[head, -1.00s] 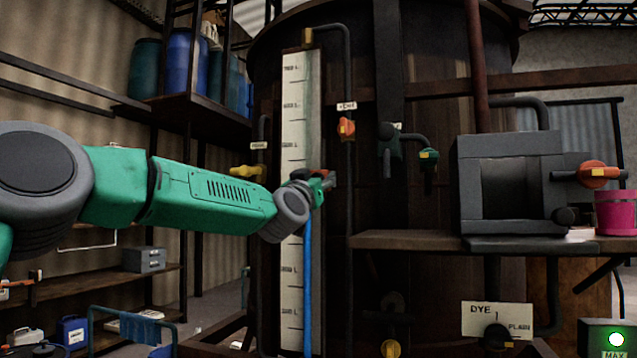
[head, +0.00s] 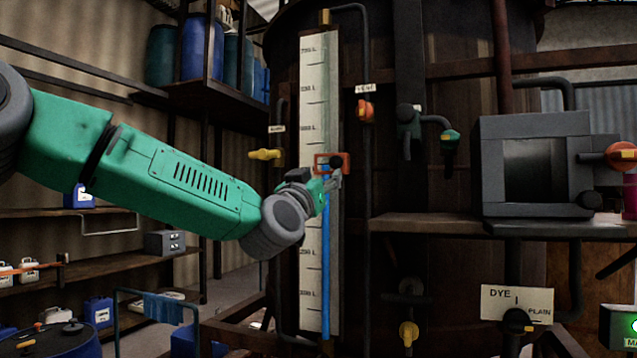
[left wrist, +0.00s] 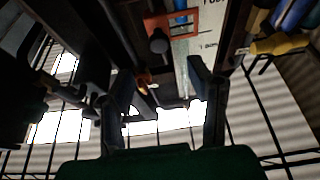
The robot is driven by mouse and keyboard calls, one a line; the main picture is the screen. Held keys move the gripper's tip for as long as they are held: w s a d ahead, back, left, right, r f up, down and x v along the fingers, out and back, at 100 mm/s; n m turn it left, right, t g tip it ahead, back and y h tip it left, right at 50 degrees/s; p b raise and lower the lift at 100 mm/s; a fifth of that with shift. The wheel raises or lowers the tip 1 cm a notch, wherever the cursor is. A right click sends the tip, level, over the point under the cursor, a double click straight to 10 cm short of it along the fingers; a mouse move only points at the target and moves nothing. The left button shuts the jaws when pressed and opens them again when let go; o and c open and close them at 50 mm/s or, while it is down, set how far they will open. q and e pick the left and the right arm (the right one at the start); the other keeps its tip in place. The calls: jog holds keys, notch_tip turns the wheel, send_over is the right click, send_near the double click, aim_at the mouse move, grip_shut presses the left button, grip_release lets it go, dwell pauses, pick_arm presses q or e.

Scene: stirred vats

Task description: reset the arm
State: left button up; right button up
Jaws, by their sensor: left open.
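My left gripper (head: 333,184) is open and empty in front of the tall white level gauge (head: 313,95). A red rectangular slider (head: 346,158) sits on the gauge at the top of its blue column (head: 326,250). My fingertips overlap the slider's lower edge in the head view. In the left wrist view, the open fingers (left wrist: 158,70) have nothing between them, and the slider (left wrist: 152,27) lies beyond them, with a dark round knob (left wrist: 158,43) beside it. I cannot tell the exact gap. My right gripper is not in view.
A yellow valve handle (head: 264,154) is left of the gauge and an orange vent handle (head: 366,109) right of it. A grey box (head: 500,130) stands on a shelf (head: 430,222) at right. Shelves with barrels (head: 204,48) stand at left.

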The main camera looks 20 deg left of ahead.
pick_arm(q)
jog(key=shift+v, duration=0.85)
jog(key=shift+w, duration=0.1)
